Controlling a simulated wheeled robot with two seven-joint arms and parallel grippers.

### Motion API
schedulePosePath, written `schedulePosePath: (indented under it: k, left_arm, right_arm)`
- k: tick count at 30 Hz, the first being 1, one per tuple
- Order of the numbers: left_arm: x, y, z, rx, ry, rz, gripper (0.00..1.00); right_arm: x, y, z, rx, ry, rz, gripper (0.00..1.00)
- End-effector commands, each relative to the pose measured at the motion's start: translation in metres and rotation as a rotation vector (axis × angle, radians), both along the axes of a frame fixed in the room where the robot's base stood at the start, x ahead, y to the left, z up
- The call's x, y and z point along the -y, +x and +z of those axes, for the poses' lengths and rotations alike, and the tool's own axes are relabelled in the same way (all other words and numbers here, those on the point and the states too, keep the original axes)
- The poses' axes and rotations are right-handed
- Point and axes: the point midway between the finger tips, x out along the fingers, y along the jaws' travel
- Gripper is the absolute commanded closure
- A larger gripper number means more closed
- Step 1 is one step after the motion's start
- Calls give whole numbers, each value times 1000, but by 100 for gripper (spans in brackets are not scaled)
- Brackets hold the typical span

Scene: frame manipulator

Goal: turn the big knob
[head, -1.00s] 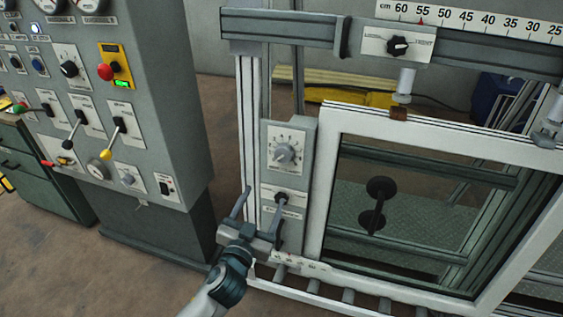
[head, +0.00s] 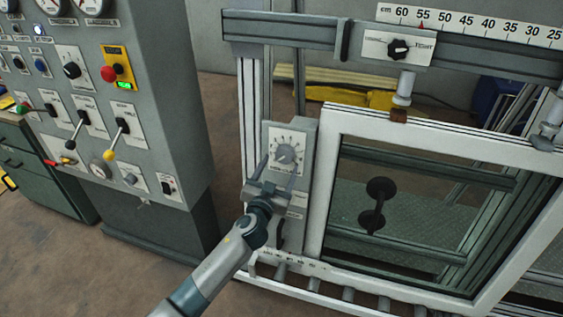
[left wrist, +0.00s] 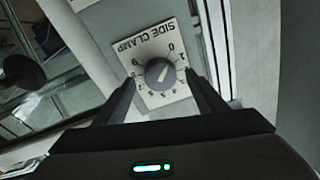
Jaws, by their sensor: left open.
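The big grey knob (head: 285,153) sits on a white numbered dial plate on the upright grey panel left of the window frame. In the left wrist view, the knob (left wrist: 160,73) lies on a plate marked "SIDE CLAMP", upside down there. My left gripper (head: 279,167) is open just below and in front of the knob. In the left wrist view, its two fingertips (left wrist: 160,80) appear on either side of the knob, with gaps. I cannot tell how far they are from the plate. My right gripper is not in view.
A white-framed window (head: 330,200) stands right of the panel, with rollers (head: 313,286) below. A control cabinet (head: 165,90) with levers stands at the left. A small black knob (head: 398,49) is on the top rail. Open floor lies between cabinet and frame.

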Motion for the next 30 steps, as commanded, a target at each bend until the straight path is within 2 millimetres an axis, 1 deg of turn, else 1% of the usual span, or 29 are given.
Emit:
schedulePosePath:
  k: [1, 3, 7, 14, 20, 23, 24, 25, 26, 30]
  left_arm:
    - [3, 7, 1, 1, 0, 0, 35]
    - [4, 14, 0, 0, 0, 1, 35]
    - [7, 23, 0, 0, 0, 1, 35]
    - [9, 28, 0, 0, -1, -1, 35]
    - [8, 28, 0, 0, -1, 0, 35]
    - [8, 28, 0, 0, -1, 0, 57]
    - [8, 28, 0, 0, -1, 0, 66]
    - [8, 28, 0, 0, -1, 0, 73]
    - [8, 28, 0, 0, -1, 0, 76]
    - [8, 28, 0, 0, 1, 0, 76]
  right_arm:
    - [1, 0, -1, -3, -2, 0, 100]
    - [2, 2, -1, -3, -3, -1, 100]
    - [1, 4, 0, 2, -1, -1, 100]
    - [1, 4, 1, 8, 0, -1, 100]
    - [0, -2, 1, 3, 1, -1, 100]
    - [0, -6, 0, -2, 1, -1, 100]
    - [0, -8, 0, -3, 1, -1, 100]
    - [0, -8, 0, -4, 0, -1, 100]
    - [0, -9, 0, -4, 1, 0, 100]
    - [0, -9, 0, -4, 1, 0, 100]
